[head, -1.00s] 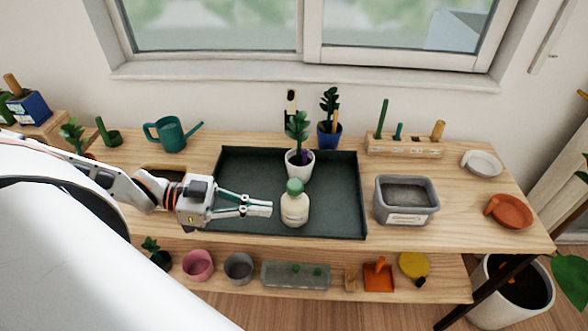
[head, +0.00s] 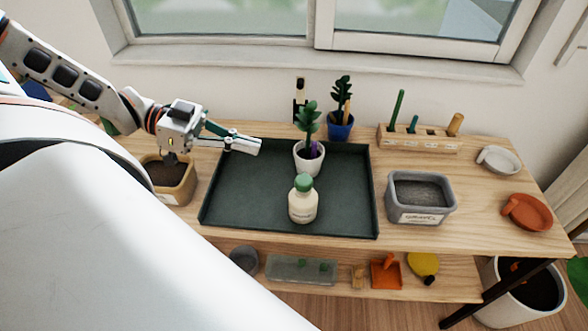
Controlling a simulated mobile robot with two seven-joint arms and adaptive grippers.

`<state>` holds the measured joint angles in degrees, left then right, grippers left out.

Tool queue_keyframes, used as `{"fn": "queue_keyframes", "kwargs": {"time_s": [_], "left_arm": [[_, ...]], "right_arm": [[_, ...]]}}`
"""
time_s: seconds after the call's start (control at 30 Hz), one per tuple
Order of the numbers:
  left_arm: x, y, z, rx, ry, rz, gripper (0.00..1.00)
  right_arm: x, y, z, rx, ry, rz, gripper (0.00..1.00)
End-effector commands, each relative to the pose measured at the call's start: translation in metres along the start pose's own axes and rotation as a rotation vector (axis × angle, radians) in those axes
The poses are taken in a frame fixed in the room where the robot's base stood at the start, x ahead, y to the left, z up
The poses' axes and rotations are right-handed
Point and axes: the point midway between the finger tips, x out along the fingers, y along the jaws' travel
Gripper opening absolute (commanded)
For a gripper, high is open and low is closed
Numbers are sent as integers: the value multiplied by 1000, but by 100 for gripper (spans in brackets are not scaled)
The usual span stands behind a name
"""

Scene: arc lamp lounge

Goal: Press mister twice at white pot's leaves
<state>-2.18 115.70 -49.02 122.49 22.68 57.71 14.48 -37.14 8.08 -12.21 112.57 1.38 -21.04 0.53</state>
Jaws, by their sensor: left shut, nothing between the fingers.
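The mister (head: 303,202) is a cream bottle with a green top, upright on the dark green tray (head: 245,210) near its front middle. The white pot (head: 309,162) with a leafy green plant (head: 308,117) stands behind it, at the back of the tray. A purple item shows in the pot beside the stem. My left gripper (head: 257,147) is shut and empty, above the back left part of the tray, to the left of the white pot and apart from the mister. My right gripper is not in view.
A blue pot (head: 341,127) stands behind the tray. A grey bin (head: 420,199) is to the tray's right, with a wooden tool rack (head: 420,140) behind it. A tan soil box (head: 172,181) sits left, below my left wrist. The tray's left half is clear.

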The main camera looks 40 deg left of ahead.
Motion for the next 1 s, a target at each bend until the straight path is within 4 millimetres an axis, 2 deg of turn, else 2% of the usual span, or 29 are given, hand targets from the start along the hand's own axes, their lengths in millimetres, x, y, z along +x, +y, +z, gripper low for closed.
{"fn": "queue_keyframes", "kwargs": {"time_s": [0.17, 0.5, 0.77, 1.0], "left_arm": [[9, 0, 1, -1, 2, 2, 0], [64, 1, 3, -2, 2, 4, 0], [100, 1, 4, -3, 1, 3, 0], [108, 0, 32, -4, -1, 0, 0]], "right_arm": [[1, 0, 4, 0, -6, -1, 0], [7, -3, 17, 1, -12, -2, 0], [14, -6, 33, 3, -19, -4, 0], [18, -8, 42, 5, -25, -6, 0]]}}
